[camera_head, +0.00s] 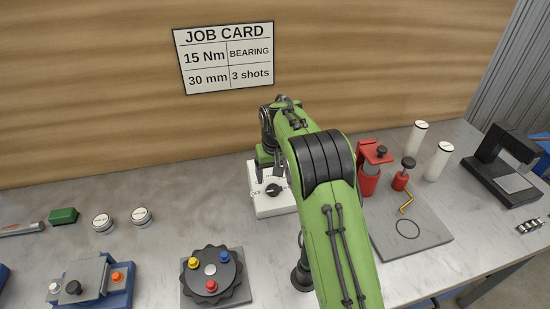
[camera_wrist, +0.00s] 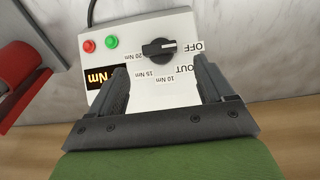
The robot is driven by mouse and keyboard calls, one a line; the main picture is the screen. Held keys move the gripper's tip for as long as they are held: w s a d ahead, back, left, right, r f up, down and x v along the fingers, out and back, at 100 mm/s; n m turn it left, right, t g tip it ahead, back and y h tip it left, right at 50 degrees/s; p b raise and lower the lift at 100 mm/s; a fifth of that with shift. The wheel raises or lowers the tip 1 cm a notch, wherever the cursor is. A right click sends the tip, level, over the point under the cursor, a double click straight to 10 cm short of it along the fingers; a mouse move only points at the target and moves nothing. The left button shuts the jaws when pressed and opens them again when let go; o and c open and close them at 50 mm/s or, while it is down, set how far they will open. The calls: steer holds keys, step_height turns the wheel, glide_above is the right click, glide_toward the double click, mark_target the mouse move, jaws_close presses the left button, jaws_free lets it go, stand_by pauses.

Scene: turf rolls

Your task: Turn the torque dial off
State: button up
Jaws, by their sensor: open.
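The torque dial is a black knob (camera_wrist: 158,49) on a white control box (camera_wrist: 135,30). Labels around it read OFF, OUT, 10 Nm, 15 Nm and 20 Nm. In the head view the knob (camera_head: 273,190) sits on top of the box (camera_head: 272,208), partly behind my arm. My gripper (camera_wrist: 160,65) is open and empty, its fingers apart on the near side of the knob. In the head view my gripper (camera_head: 270,172) is just above the box; I cannot tell if it touches.
The box has a red button, a green button and a dark Nm display (camera_wrist: 100,78). A red tool (camera_wrist: 30,80) is at left in the wrist view. In the head view, a round fixture (camera_head: 212,270) stands left front and a grey plate (camera_head: 408,232) lies right.

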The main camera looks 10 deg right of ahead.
step_height(320, 180, up, 9)
steer(key=s, duration=0.1)
steer(key=shift+f+p, duration=0.2)
steer(key=shift+p, duration=0.25)
steer(key=s+r+t, duration=0.2)
steer(key=s+r, duration=0.8)
steer(key=s, duration=0.5)
steer(key=s+f+t, duration=0.1)
steer(key=s+f, duration=0.1)
steer(key=s, duration=0.7)
steer(key=s+f+t, duration=0.1)
steer(key=s+f, duration=0.1)
steer(key=s, duration=0.8)
steer(key=shift+s+d+f, duration=0.15)
steer(key=shift+d+f, duration=0.05)
steer(key=shift+d, duration=0.05)
